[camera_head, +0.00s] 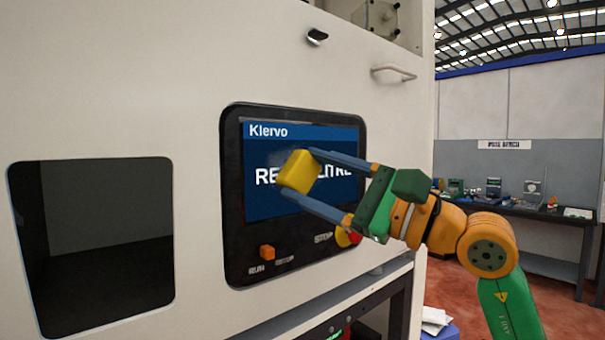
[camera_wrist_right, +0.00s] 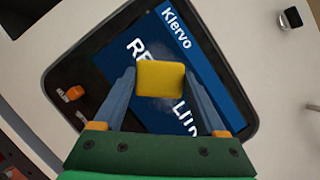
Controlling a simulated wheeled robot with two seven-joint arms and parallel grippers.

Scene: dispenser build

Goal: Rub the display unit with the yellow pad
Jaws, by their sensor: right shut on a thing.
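The display unit (camera_head: 342,215) is a black panel with a blue screen reading "Klervo", set in the white machine front. It also fills the middle of the right wrist view (camera_wrist_right: 110,68). My right gripper (camera_head: 301,171) is shut on the yellow pad (camera_head: 299,172) and holds it in front of the screen, covering part of the larger text. The pad shows between the fingers in the right wrist view (camera_wrist_right: 160,78). A faint greyish smudge shows on the screen beside the pad. I cannot tell whether the pad touches the screen. My left gripper is not in view.
Below the screen are an orange switch (camera_head: 267,252) and a red and yellow stop button (camera_head: 347,237), close under my right gripper. A handle (camera_head: 394,72) sticks out above right. A dark window (camera_head: 92,235) is at left. A bench (camera_head: 545,216) stands far right.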

